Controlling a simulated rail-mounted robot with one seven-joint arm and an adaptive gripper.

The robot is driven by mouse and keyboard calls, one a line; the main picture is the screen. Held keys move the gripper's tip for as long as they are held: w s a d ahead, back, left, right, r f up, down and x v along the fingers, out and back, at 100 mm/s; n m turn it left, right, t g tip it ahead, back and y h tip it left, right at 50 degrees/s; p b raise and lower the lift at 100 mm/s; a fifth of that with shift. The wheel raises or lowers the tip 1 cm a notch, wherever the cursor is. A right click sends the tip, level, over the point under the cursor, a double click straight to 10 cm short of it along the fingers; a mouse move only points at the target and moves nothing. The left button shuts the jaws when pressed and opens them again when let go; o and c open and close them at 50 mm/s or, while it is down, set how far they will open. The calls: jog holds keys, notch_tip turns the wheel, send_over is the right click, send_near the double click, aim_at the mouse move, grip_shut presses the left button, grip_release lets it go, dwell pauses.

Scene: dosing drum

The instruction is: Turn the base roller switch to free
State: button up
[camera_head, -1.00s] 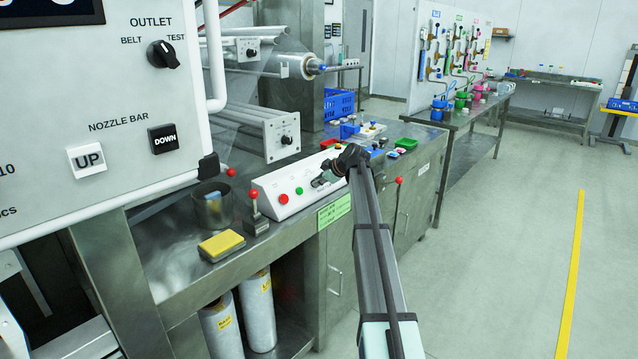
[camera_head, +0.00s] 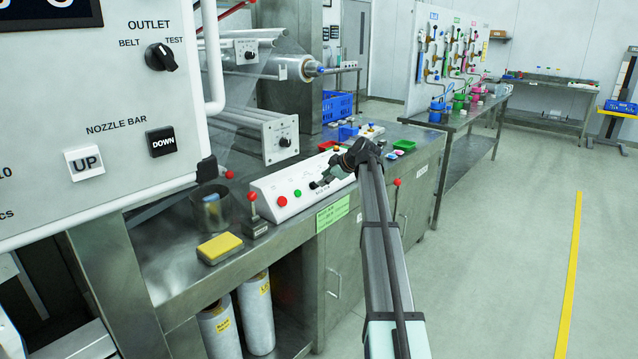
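A black rotary knob (camera_head: 285,142) sits on the pale end plate (camera_head: 270,152) of the lower roller. A second black knob (camera_head: 249,54) is on the upper roller's plate. Their labels are too small to read, so I cannot tell which is the base roller switch. My gripper (camera_head: 316,184) is over the sloped white control box (camera_head: 266,189), to the right of and below the lower knob and apart from it. Its fingers are small, dark and partly merged with the box behind, so its opening is unclear. It hides part of the box's face.
The box has a red button (camera_head: 282,201) and a green button (camera_head: 298,193). A red-knobbed lever (camera_head: 254,213), a metal cup (camera_head: 211,208) and a yellow sponge (camera_head: 220,247) stand on the steel bench. A large panel (camera_head: 95,110) fills the left. The floor at right is clear.

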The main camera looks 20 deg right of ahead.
jog(key=v, duration=0.6)
dwell(0.4)
jog(key=s+a+f+m+g+h+p, duration=0.15)
jog(key=s+a+f+m, duration=0.35)
jog(key=f, duration=0.8)
jog(key=s+a+f+m+g, duration=0.25)
jog(key=s+f+m, duration=0.4)
jog(key=f, duration=0.75)
jog(key=s+a+f+m+g+p, duration=0.1)
jog(key=s+a+f+g, duration=0.1)
jog(key=s+a+f, duration=0.5)
jog(key=s+a+f+g+p, duration=0.1)
jog(key=s+a+f+g, duration=0.15)
jog(key=s+f, duration=0.75)
jog(key=s+a+f+g+p, duration=0.1)
jog(key=s+a+f, duration=0.3)
jog(key=s, duration=0.9)
jog(key=s+a+f+n+g+h+p, duration=0.1)
jog(key=s+a+f+g, duration=0.3)
jog(key=s, duration=1)
jog(key=s+a+f+g+h+p, duration=0.1)
jog(key=s+a+f, duration=0.4)
jog(key=s, duration=0.9)
jog(key=shift+a+f+g+p, duration=0.35)
jog(key=shift+a+g+p, duration=0.3)
jog(key=shift+a+g, duration=0.15)
